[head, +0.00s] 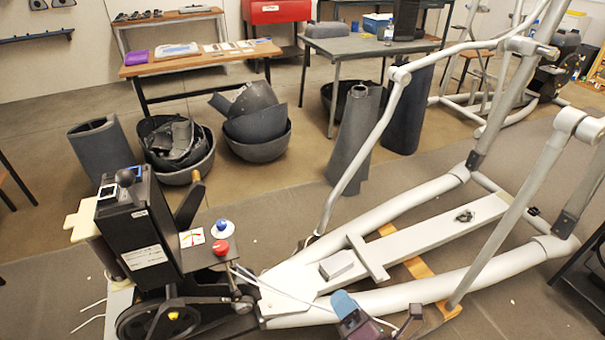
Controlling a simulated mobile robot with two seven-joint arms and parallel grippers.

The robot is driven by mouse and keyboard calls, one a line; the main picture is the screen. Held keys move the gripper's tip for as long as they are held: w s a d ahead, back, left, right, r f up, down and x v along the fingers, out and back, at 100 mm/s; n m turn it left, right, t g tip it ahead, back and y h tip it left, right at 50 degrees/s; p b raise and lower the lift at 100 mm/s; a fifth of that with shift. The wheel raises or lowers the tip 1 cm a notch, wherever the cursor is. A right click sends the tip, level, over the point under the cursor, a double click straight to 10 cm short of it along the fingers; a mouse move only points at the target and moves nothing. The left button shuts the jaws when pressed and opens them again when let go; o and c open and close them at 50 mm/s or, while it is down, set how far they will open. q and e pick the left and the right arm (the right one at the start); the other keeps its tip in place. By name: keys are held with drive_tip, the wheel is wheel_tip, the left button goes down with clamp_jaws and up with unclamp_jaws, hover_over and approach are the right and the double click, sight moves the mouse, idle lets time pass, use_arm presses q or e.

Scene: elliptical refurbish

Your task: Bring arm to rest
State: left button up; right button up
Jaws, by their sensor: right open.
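My right gripper (380,315) is at the bottom edge of the head view, right of centre. It is open, with nothing seen between its fingers, and only its upper part shows. It appears in front of the near grey tube (440,290) of the elliptical trainer frame; I cannot tell whether they touch. My left gripper is not in view. The elliptical frame (420,235) lies across the floor, with a black drive unit (140,230) at its left end.
A red knob (221,248) and a blue knob (222,227) sit by the drive unit. Grey bins (255,145) with dark plastic covers stand behind. A wooden-topped table (200,62) and a grey table (365,47) are at the back.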

drive_tip(key=s+d+f+m+g+h, duration=0.1)
drive_tip(key=s+d+m+g+h, duration=0.1)
drive_tip(key=s+d+m+h, duration=0.55)
drive_tip(key=s+d+f+m+g+h, duration=0.2)
drive_tip(key=d+m+g+h, duration=0.15)
drive_tip(key=d+m, duration=0.65)
drive_tip(key=s+d+m+g+y, duration=0.2)
drive_tip(key=s+m+g, duration=0.8)
drive_tip(key=s, duration=0.9)
use_arm(q)
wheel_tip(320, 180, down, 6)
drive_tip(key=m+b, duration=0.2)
drive_tip(key=b, duration=0.8)
use_arm(e)
drive_tip(key=w+a+f+n+t+y, duration=0.2)
drive_tip(key=w+f+t, duration=0.8)
drive_tip(key=w+f, duration=0.15)
use_arm(q)
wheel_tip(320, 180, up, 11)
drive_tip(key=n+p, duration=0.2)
drive_tip(key=p, duration=1.3)
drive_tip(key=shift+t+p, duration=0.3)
drive_tip(key=shift+p, duration=0.1)
use_arm(e)
wheel_tip(320, 180, up, 11)
drive_tip(key=d+m+h, duration=0.1)
drive_tip(key=m, duration=0.1)
drive_tip(key=shift+s+t, duration=0.45)
